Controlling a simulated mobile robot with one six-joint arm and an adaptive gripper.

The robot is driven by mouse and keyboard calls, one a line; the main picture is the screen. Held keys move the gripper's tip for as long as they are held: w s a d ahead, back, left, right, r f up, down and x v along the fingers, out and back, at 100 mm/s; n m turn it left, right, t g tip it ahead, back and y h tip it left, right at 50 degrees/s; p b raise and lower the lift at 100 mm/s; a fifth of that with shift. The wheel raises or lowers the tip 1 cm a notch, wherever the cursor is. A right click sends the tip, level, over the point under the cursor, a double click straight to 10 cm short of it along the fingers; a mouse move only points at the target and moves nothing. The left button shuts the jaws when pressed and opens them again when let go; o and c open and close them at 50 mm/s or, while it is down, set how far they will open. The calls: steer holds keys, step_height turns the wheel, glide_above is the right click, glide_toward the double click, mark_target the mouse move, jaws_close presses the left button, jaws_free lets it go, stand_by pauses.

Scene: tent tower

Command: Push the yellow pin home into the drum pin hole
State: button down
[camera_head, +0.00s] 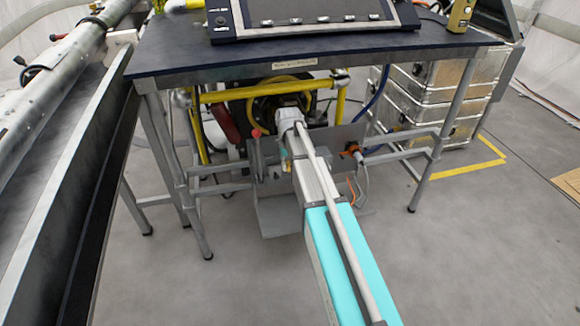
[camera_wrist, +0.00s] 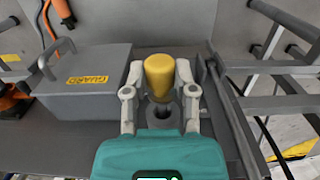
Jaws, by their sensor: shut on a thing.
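The yellow pin (camera_wrist: 160,73) stands between the fingers of my gripper (camera_wrist: 161,68) in the wrist view. My gripper is shut on its thick yellow head. Below the head a dark narrow shank (camera_wrist: 163,104) shows, with a grey round collar (camera_wrist: 164,119) around or just behind it. I cannot tell how deep the pin sits, and the hole itself is not visible. In the head view my arm reaches under the table to the dark drum (camera_head: 265,108) in its yellow frame (camera_head: 228,96). There the pin and fingertips are hidden by my wrist.
A grey box marked GUARD (camera_wrist: 84,82) lies left of my gripper, with grey bars (camera_wrist: 270,72) to the right. The dark table (camera_head: 310,50) spans above my arm. Metal cases (camera_head: 440,95) stand at right; a long metal beam (camera_head: 70,170) runs at left.

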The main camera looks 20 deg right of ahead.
steer(key=shift+w, duration=1.5)
steer(key=shift+c, duration=1.7)
jaws_free()
steer(key=shift+s, duration=0.1)
steer(key=s, duration=1.2)
steer(key=shift+t, duration=0.3)
steer(key=w+a+f+b, duration=0.1)
steer(key=f+b, duration=0.5)
steer(key=w+a+f+b, duration=0.1)
steer(key=w+f+b, duration=0.1)
steer(key=f+b, duration=0.5)
steer(key=w+a+f+b, duration=0.1)
steer(key=w+f+b, duration=0.1)
steer(key=f+b, duration=0.5)
steer(key=shift+w+a+f, duration=0.1)
steer(key=shift+w+f, duration=0.05)
steer(key=shift+f, duration=0.1)
